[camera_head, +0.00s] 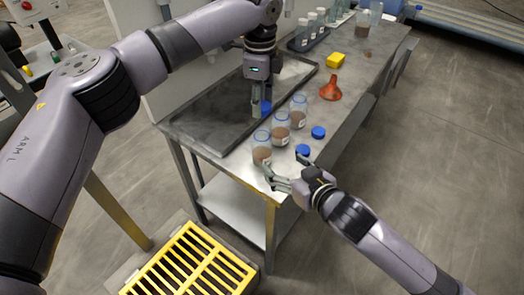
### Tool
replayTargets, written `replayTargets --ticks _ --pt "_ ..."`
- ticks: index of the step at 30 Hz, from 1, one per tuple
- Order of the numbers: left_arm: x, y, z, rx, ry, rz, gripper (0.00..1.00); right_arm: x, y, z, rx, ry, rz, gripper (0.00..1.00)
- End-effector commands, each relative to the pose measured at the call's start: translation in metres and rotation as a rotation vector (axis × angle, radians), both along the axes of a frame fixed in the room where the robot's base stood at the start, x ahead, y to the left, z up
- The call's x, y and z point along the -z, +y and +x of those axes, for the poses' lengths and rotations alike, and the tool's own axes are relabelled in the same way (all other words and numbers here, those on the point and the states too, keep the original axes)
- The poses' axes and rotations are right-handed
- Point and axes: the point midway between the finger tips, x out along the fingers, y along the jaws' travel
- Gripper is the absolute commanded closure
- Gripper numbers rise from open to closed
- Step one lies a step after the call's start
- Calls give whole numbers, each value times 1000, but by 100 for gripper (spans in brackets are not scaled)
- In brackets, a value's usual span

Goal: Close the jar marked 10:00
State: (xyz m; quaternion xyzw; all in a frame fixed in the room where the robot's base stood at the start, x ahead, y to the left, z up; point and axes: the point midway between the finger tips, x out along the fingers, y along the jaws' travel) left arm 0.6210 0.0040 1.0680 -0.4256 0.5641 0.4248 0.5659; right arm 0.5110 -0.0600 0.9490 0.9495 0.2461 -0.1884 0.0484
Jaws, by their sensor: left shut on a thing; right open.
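Three clear jars with brown contents and white labels stand open in a row on the metal table: a near jar (262,150), a middle jar (280,131) and a far jar (299,111). The label writing is too small to read, so I cannot tell which is marked 10:00. Two blue lids lie to their right, a near lid (303,150) and a far lid (318,132). My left gripper (260,105) points down behind the jars, shut on a blue lid (266,107). My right gripper (284,165) is open and empty at the near jar's front right; contact is unclear.
A dark tray (195,123) lies left of the jars. An orange funnel (331,90) and a yellow block (335,60) stand beyond them. A rack of vials (309,35) and a beaker (362,27) are at the back. A yellow grate (190,262) is on the floor.

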Motion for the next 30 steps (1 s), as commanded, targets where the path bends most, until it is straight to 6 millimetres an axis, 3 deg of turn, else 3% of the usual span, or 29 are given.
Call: replayTargets --ticks 8,21,30 --pt "0 0 0 -1 0 0 74 3 3 7 1 0 0 31" --pt "0 0 0 -2 0 0 74 32 38 70 1 -1 -1 31" --pt "0 0 0 -2 0 0 74 44 52 95 1 0 0 31"
